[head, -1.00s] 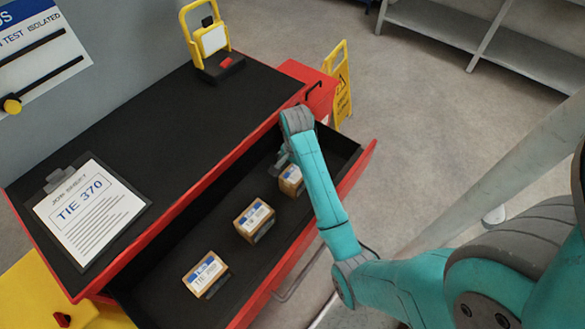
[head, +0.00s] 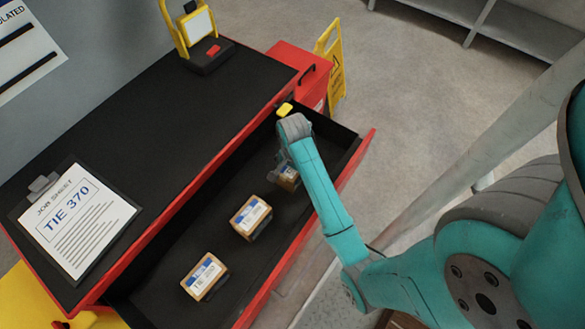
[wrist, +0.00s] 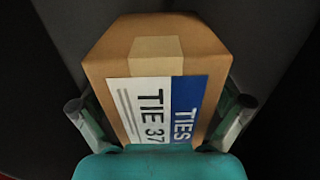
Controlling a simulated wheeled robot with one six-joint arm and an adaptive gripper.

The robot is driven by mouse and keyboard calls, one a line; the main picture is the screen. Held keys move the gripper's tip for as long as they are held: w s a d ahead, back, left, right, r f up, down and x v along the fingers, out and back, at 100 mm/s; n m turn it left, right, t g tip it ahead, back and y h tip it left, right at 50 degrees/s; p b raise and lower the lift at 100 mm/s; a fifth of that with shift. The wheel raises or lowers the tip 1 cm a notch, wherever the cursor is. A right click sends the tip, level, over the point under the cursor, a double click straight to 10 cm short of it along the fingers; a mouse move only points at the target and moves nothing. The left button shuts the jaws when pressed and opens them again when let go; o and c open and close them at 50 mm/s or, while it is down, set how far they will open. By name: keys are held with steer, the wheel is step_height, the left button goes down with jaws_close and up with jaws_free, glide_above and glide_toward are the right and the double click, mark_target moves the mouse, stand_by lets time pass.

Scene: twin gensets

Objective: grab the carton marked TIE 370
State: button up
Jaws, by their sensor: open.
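A brown carton (wrist: 150,55) fills the middle of the wrist view. Its white and blue label (wrist: 150,100) reads "TIES" and "TIE 37", with the rest hidden by my gripper's body. My gripper (wrist: 160,108) is open, with one finger on each side of this carton; I cannot tell whether they touch it. In the head view this carton (head: 288,180) lies at the far end of the open drawer, partly hidden by my gripper (head: 282,164). The job sheet (head: 80,222) on the cabinet top reads TIE 370.
Two more labelled cartons, a middle one (head: 241,226) and a near one (head: 199,287), lie in the drawer (head: 165,262); their small print is unclear. A yellow-framed lamp (head: 205,50) stands on the cabinet top. A yellow floor sign (head: 333,70) stands beyond.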

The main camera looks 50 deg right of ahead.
steer(key=c, duration=1.2)
steer(key=shift+c, duration=0.3)
steer(key=shift+r, duration=0.1)
